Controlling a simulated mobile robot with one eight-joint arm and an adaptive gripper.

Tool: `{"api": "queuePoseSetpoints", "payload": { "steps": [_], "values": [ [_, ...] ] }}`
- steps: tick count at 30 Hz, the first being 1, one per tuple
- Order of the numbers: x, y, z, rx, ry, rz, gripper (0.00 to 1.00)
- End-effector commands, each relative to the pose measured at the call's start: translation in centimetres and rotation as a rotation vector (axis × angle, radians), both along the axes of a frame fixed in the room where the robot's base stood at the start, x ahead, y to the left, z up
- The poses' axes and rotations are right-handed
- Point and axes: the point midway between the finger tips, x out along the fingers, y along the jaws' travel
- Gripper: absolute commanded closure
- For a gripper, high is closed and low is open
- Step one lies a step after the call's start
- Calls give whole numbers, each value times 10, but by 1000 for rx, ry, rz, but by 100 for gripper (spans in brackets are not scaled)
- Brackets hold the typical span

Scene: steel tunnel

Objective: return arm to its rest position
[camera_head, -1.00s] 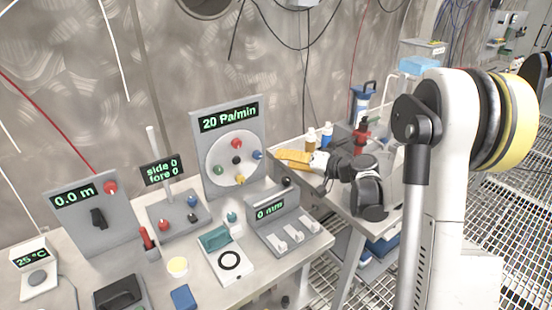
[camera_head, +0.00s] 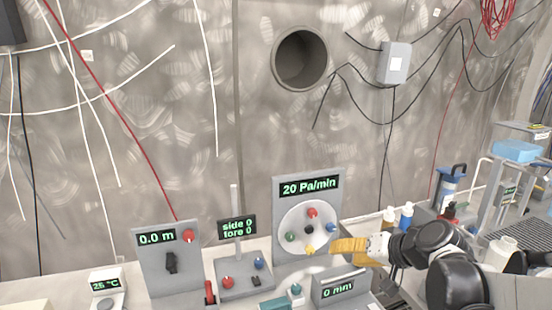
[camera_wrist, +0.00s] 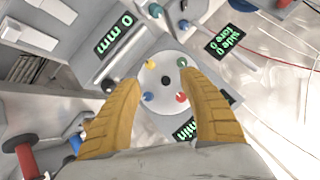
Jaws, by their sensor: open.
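My gripper (camera_head: 334,246) has yellow fingers and shows in the head view at the lower right edge of the 20 Pa/min dial panel (camera_head: 279,240). My dark arm links extend from it to the lower right. In the wrist view my gripper (camera_wrist: 158,80) is open, with its two yellow fingers spread apart and nothing between them. The round white dial plate (camera_wrist: 166,98) with coloured knobs shows behind the fingers, apart from them as far as I can tell.
A 0 mm device (camera_head: 336,287), a side/fore joystick panel (camera_head: 245,277) and a 0.0 m panel (camera_head: 153,265) stand along the bench. Bottles (camera_head: 406,216) and a blue-topped device (camera_head: 452,183) stand behind my arm. The wall above carries hanging cables and a round opening (camera_head: 300,59).

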Motion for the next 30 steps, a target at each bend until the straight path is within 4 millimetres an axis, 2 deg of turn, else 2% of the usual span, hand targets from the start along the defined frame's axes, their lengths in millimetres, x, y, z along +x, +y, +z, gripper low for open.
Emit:
{"api": "queuePoseSetpoints", "payload": {
  "steps": [1,3,9,12,15,18,21,30],
  "values": [
    [-23,9,3,-49,25,6,50],
    [-53,15,5,-122,55,5,50],
    [-137,15,1,-334,113,-5,50],
    [-170,8,-3,-428,121,-14,50],
    [-194,1,-8,-500,122,-21,50],
    [-208,-5,-11,-547,120,-27,50],
    [-214,-8,-12,-569,117,-31,50],
    [-214,-9,-12,-574,117,-32,50]
  ]
}}
